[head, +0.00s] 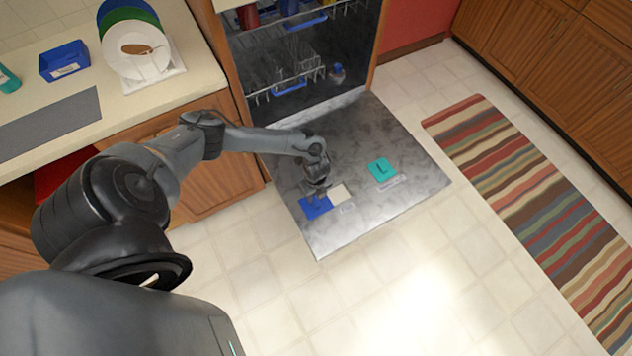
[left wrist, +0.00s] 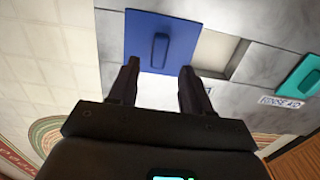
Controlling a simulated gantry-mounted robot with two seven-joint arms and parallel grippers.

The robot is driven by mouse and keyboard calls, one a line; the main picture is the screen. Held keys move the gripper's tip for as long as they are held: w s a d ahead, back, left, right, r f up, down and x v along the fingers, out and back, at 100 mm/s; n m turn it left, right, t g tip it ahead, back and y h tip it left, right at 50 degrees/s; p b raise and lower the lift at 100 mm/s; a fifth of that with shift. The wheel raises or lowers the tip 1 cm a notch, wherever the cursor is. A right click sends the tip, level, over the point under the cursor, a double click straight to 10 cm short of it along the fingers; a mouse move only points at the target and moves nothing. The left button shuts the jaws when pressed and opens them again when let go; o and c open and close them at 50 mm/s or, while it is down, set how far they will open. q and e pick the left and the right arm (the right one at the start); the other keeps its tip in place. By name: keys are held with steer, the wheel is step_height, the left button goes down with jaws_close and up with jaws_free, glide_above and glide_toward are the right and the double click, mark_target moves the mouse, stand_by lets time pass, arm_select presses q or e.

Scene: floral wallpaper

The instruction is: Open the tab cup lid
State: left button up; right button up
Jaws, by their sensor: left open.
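The blue tab cup lid (head: 313,209) lies on the inner face of the lowered dishwasher door (head: 345,228). A pale recess (head: 343,193) shows right beside it. In the left wrist view the lid (left wrist: 138,32) is a flat blue square with a raised oblong grip (left wrist: 159,50), and part of the recess (left wrist: 215,52) shows to its right. My left gripper (head: 318,190) is over the lid, pointing down. Its two fingers (left wrist: 160,68) are apart with nothing between them, and their tips lie near the grip's lower end. I cannot tell whether they touch the lid. My right gripper is not in view.
A teal lid (head: 382,169) labelled rinse aid is farther right on the door. The dishwasher racks (head: 290,83) stand behind. A striped rug (head: 540,210) lies to the right. The counter (head: 105,70) holds plates (head: 130,65) and a blue box (head: 64,62).

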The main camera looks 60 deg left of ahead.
mark_target(316, 201)
arm_select(q)
step_height(316, 201, up, 6)
steer(key=shift+f+p, duration=0.1)
steer(key=shift+p, duration=0.65)
